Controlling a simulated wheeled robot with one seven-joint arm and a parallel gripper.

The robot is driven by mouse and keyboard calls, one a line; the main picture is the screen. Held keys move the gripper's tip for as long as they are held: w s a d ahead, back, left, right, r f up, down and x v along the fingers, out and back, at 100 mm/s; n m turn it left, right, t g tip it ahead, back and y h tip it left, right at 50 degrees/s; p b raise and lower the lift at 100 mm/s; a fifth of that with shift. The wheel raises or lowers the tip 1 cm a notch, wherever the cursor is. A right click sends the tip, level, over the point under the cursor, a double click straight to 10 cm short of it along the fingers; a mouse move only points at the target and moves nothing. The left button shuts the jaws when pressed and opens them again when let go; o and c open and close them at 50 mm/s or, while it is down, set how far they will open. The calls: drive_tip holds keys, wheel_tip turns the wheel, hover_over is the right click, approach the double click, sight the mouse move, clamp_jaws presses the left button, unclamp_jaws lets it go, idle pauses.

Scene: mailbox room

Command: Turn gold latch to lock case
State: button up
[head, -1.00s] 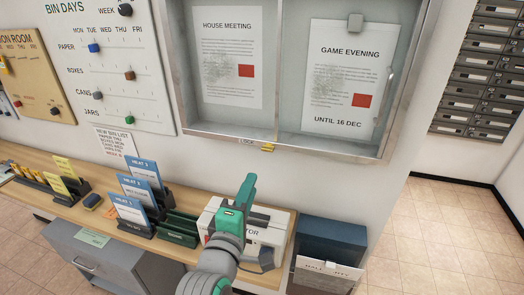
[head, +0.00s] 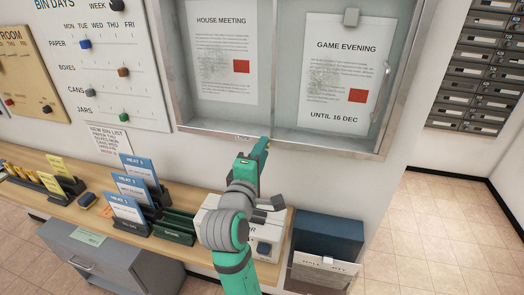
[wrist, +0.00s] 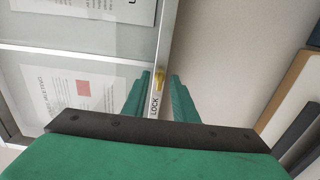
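The gold latch (wrist: 159,78) is a small knob on the bottom frame of the glass-fronted notice case (head: 222,135), beside a LOCK label (wrist: 154,104). My gripper (head: 260,149) is raised to the case's lower edge and hides most of the latch in the head view. In the wrist view my green gripper fingers (wrist: 159,95) are apart, one on each side of the frame strip, with the latch showing in line with the gap. I cannot tell whether either finger touches it. The case holds two notices, HOUSE MEETING (head: 222,70) and GAME EVENING (head: 340,85).
Below the case, a wooden shelf (head: 72,205) carries blue leaflet holders (head: 130,190) and a white box (head: 207,212). A dark blue bin (head: 328,235) stands at its right end. A BIN DAYS board (head: 100,65) hangs left. Floor at right is clear.

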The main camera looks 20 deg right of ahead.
drive_tip(key=shift+w, duration=0.3)
drive_tip(key=shift+a, duration=0.1)
clamp_jaws()
drive_tip(key=shift+s+d+m, duration=0.1)
drive_tip(key=shift+d+m, duration=0.1)
drive_tip(key=shift+m, duration=0.1)
drive_tip(key=m, duration=1.7)
drive_tip(key=shift+d+f, duration=0.15)
drive_tip(key=shift+f, duration=0.05)
drive_tip(key=shift+m, duration=0.3)
